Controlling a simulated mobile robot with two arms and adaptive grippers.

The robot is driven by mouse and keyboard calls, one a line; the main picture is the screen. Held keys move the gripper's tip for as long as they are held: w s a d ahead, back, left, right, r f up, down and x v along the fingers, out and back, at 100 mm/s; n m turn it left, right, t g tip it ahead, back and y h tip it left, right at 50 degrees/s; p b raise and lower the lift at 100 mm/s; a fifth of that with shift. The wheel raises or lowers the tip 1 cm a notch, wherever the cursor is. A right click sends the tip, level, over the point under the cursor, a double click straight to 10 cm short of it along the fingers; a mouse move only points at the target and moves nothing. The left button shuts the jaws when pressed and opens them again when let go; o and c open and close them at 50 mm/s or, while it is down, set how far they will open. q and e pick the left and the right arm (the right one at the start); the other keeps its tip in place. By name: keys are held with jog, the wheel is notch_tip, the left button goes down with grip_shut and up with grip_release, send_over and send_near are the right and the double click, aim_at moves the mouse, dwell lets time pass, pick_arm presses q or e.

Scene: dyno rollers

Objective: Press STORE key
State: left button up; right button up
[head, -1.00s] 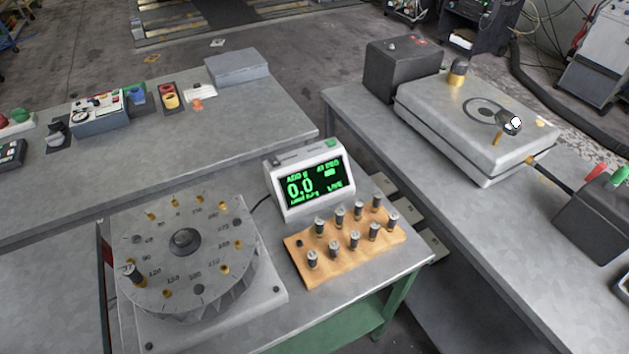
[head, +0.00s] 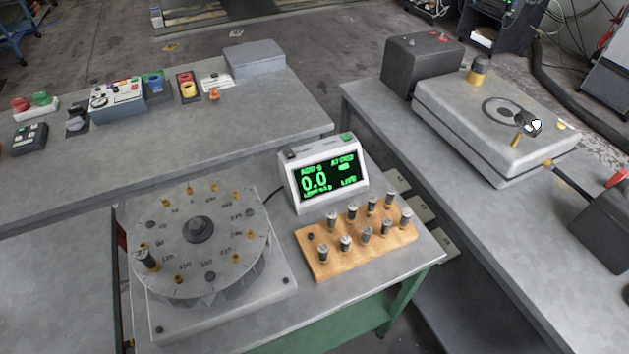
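A white instrument with a dark screen (head: 330,178) stands on the near table in the head view. Its green text shows 0.0 and LIVE; the smaller text is hard to read. On its top edge sit a green key (head: 347,138) at the right and a dark key (head: 291,153) at the left. The key labels are too small to read, so I cannot tell which one is STORE. Neither of my grippers shows in the head view.
A round numbered dial (head: 199,229) with one weight stands left of the instrument. A wooden block (head: 322,268) with several metal weights lies in front of it. A grey machine (head: 494,127) is on the right table. The left bench (head: 240,113) holds several controls.

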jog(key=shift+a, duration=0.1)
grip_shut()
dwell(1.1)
